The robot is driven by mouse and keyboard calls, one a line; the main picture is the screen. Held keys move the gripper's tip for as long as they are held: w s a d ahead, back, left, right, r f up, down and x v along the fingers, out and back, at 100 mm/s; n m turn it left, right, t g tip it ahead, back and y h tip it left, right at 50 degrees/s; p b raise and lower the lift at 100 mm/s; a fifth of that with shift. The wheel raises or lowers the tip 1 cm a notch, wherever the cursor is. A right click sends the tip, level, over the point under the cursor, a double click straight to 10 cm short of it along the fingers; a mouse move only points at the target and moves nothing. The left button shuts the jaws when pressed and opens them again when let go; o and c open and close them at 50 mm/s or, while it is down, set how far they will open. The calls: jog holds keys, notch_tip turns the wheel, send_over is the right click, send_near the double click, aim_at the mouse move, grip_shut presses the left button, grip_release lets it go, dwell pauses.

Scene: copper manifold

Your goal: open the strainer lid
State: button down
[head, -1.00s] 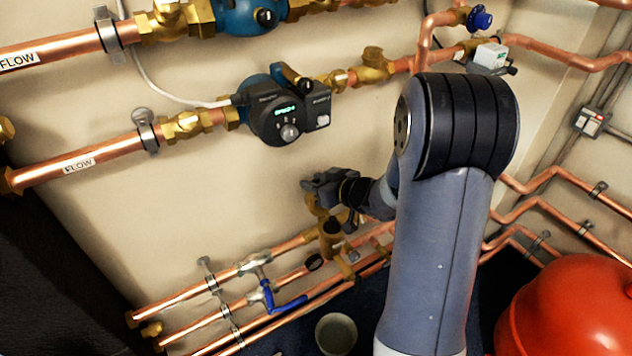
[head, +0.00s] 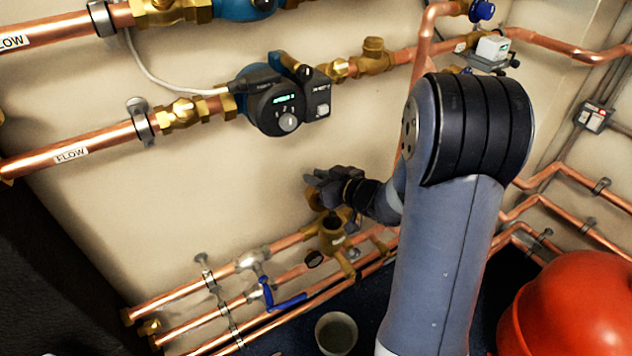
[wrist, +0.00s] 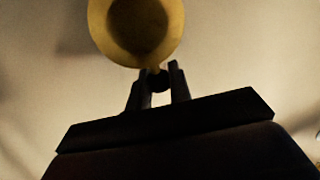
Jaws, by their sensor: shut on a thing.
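The brass strainer (head: 333,240) sits on the lower pipework, left of my arm, in the head view. Its round brass lid (head: 314,198) stands raised behind and above the body, tipped up towards the wall. My gripper (head: 320,182) is at the lid. In the wrist view the lid (wrist: 137,32) shows its round, hollow face with a dark middle. My gripper's two fingers (wrist: 157,78) are shut on a small dark tab at the lid's lower edge. The hinge is too small to make out clearly.
A blue-handled valve (head: 282,300) is on the lower pipes to the left. A bucket (head: 336,333) stands on the floor below. A pump (head: 285,105) is on the wall above. A red vessel (head: 570,305) stands at the right.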

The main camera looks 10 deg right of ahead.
jog(key=shift+s+d+r+p, duration=0.15)
jog(key=shift+s+r+p, duration=0.1)
jog(key=shift+s+p, duration=0.3)
jog(key=shift+s+f, duration=0.1)
jog(key=c, duration=1.3)
grip_release()
jog(key=shift+c, duration=0.2)
jog(key=p+v, duration=0.3)
jog(key=v, duration=0.8)
jog(key=shift+f, duration=0.2)
